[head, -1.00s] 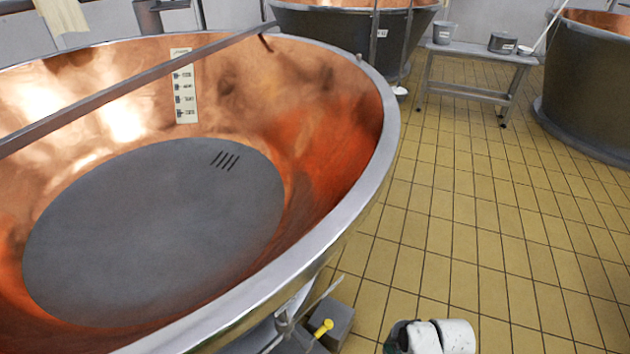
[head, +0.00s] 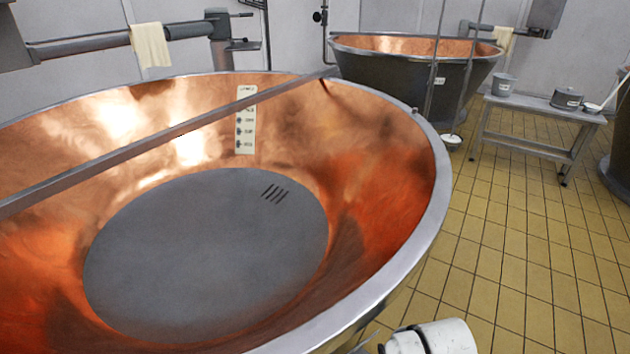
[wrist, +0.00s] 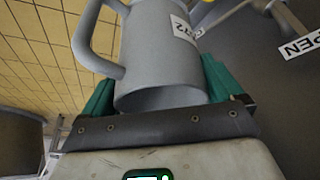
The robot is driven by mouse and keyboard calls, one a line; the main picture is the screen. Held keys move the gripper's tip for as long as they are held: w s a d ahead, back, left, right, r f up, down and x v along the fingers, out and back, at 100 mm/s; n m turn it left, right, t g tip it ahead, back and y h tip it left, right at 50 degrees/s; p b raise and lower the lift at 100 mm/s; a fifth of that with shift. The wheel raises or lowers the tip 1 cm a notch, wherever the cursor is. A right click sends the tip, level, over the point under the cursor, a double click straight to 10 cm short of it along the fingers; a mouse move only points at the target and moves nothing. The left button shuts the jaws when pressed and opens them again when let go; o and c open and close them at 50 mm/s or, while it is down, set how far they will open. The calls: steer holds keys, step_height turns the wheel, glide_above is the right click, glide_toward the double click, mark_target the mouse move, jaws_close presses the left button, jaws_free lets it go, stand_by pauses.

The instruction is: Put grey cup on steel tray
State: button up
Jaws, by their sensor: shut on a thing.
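The grey cup (wrist: 158,52) fills the middle of the wrist view. It has a handle on its left side and a white label on its right. My gripper (wrist: 155,92) is shut on it, with a green finger pad on each side of its body. In the head view only a white part of my arm shows at the bottom edge, and the cup is out of sight. I cannot make out a steel tray in either view.
A large copper vat (head: 437,200) with a metal rim fills the head view's left and centre. Another vat (head: 395,72) stands behind. A metal bench (head: 545,112) at the right bears a bucket (head: 503,85) and a pot (head: 566,98). The yellow tiled floor (head: 500,230) between is clear.

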steer(key=p+v, duration=1.7)
steer(key=v, duration=0.1)
steer(key=shift+a+p, duration=0.2)
steer(key=shift+p, duration=0.2)
steer(key=shift+s, duration=0.1)
